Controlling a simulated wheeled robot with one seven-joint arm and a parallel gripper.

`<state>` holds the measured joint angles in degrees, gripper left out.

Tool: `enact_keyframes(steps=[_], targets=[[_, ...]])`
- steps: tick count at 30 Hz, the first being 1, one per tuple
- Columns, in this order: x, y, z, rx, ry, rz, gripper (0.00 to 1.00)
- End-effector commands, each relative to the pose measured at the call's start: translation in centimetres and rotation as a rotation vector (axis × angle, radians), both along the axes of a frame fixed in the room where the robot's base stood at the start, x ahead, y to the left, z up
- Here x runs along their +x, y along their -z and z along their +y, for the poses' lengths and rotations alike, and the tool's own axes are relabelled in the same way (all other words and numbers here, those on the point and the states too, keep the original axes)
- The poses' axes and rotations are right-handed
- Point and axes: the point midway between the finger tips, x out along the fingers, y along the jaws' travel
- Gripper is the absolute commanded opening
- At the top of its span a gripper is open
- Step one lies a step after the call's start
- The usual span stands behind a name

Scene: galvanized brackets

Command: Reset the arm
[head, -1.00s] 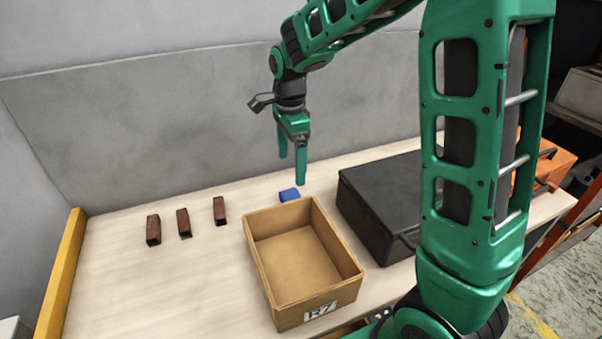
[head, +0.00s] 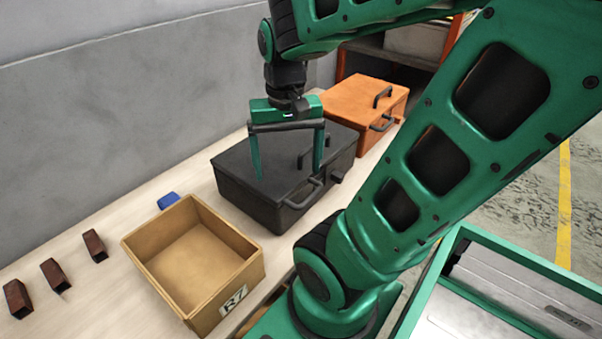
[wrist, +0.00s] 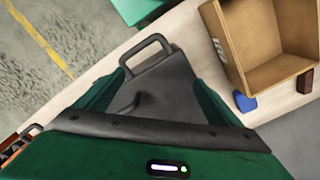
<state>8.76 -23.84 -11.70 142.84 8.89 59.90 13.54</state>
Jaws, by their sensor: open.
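My green gripper (head: 288,165) is open and empty, its two fingers spread wide and pointing down. In the head view it is in front of or over the black case (head: 240,180); I cannot tell how high it is above the lid. In the wrist view the black case (wrist: 150,85) with its handle shows between and beyond the fingers, partly hidden by my gripper body. My arm reaches over from the right side of the head view.
An empty cardboard box (head: 185,287) labelled R7 stands left of the case, with a blue object (head: 168,200) behind it. Three brown brackets (head: 54,274) stand at the left of the table. An orange case (head: 362,112) is behind the black case. A grey wall (head: 110,130) backs the table.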

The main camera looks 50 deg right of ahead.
Motion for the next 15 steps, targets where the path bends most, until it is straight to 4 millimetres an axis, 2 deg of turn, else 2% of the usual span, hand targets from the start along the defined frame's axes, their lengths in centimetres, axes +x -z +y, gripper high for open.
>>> enact_keyframes(steps=[1,3,6,15], targets=[[-1.6,0.2,-0.2,0.003,-0.036,-0.003,0.88],[-3.0,0.6,-0.3,0.006,-0.088,-0.002,0.88],[-4.2,0.8,-0.4,0.008,-0.136,-0.003,0.88],[-4.6,0.9,-0.4,0.009,-0.156,-0.001,0.88]])
